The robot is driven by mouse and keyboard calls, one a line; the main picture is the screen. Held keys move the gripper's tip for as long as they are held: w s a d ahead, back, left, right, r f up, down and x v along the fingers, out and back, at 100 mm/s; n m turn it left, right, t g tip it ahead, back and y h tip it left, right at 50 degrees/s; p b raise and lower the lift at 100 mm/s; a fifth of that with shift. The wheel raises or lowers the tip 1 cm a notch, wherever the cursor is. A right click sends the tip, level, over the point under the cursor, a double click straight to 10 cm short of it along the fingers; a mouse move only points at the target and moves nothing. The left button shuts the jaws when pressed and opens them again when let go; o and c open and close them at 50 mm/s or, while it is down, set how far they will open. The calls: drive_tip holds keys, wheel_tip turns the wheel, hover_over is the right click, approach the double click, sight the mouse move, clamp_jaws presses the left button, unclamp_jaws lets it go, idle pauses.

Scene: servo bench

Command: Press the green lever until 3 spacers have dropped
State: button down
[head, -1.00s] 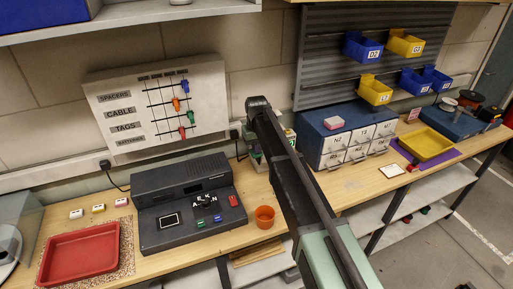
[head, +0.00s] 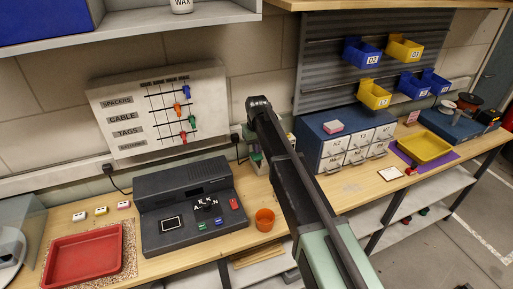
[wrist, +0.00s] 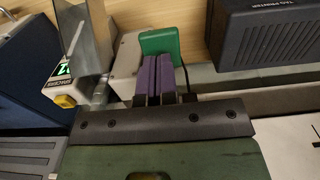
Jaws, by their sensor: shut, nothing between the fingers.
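The green lever (wrist: 160,42) shows at the top middle of the wrist view, on a pale grey housing (wrist: 126,56). My gripper (wrist: 158,58) is shut and empty, its two purple fingers side by side. The fingertips overlap the lever's near edge in the picture; I cannot tell whether they press on it. Left of the lever stands a clear chute with a "SPACERS" label (wrist: 56,76) and a yellow part (wrist: 64,101). In the head view my arm covers most of this device (head: 256,163), and the lever is hidden. I see no loose spacers.
The tag printer (wrist: 270,30) lies close to the right of the lever. In the head view, an orange cup (head: 264,220) and a dark console (head: 190,210) stand left of my arm. A drawer cabinet (head: 333,157) stands right of it.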

wheel_tip(320, 180, up, 8)
drive_tip(key=p, duration=0.6)
drive_tip(key=shift+r, duration=0.25)
drive_tip(key=shift+f, duration=0.1)
idle(0.3)
drive_tip(key=s+d+f+m+b, duration=0.1)
drive_tip(key=s+d+f+b, duration=0.4)
drive_tip(key=s, duration=0.5)
drive_tip(key=s+d+f+m+b, duration=0.2)
drive_tip(key=s+d+f+b, duration=0.4)
drive_tip(key=s+d, duration=0.2)
drive_tip(key=s+d+f+m+b, duration=0.1)
drive_tip(key=s+d+f+b, duration=0.4)
drive_tip(key=s, duration=0.7)
drive_tip(key=d, duration=0.2)
drive_tip(key=shift+s+d+f+m+b, duration=0.3)
drive_tip(key=shift+s+f+m, duration=0.05)
drive_tip(key=shift+f+m, duration=0.05)
